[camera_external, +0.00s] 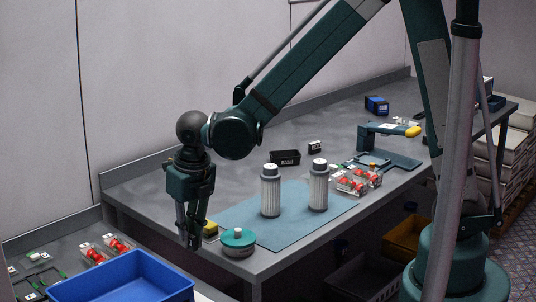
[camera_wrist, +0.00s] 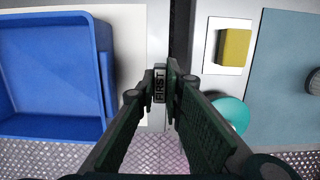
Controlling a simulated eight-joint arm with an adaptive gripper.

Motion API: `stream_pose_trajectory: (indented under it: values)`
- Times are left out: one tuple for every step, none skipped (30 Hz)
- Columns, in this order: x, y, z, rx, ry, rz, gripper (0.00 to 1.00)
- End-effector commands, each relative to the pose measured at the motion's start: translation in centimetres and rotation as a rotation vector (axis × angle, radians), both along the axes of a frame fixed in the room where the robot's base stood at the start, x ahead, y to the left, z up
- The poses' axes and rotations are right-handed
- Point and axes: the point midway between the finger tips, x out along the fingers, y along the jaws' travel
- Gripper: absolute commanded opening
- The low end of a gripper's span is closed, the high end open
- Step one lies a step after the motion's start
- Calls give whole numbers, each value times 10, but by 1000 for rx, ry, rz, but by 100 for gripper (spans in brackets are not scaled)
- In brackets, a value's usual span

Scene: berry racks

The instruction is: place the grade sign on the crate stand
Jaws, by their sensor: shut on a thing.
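My gripper (camera_external: 191,240) points down in the external view, at the near left end of the grey workbench. In the wrist view its fingers (camera_wrist: 165,88) are closed on a small dark sign (camera_wrist: 159,86) with FIRST on it. The sign is held between the fingertips, over the gap between the bench and the lower surface with the blue crate. The blue crate (camera_external: 125,282) is at the lower left; it also shows at the left of the wrist view (camera_wrist: 50,78). I cannot clearly tell which part is the crate stand; a pale panel (camera_wrist: 130,50) lies beside the crate.
A yellow block (camera_wrist: 234,46) on a white patch and a teal round container (camera_external: 238,242) are just right of my gripper. Two ribbed cylinders (camera_external: 270,190) stand on the blue mat (camera_external: 295,232). Packs of red berries (camera_external: 118,243) lie behind the crate.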

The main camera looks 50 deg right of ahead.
Motion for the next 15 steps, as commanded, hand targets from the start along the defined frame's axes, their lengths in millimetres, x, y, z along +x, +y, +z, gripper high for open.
stream_pose_trajectory:
  values:
    - [0,0,0,0,0,0,2]
    - [0,0,0,0,0,-1,2]
    - [0,0,0,0,0,-1,2]
    - [0,0,-1,0,0,-1,2]
    - [0,0,-2,0,0,-1,2]
    - [0,0,-3,0,0,-1,2]
    - [0,0,-5,0,0,-1,2]
    - [1,0,-8,0,0,-1,2]
    - [1,0,-11,0,0,-1,2]
    - [0,0,-15,0,0,-1,2]
    - [0,0,-18,0,0,-2,2]
    - [0,0,-23,0,0,-2,2]
    - [0,0,-27,0,0,-2,2]
    - [1,0,-31,0,0,-2,2]
    - [1,0,-37,0,0,-2,2]
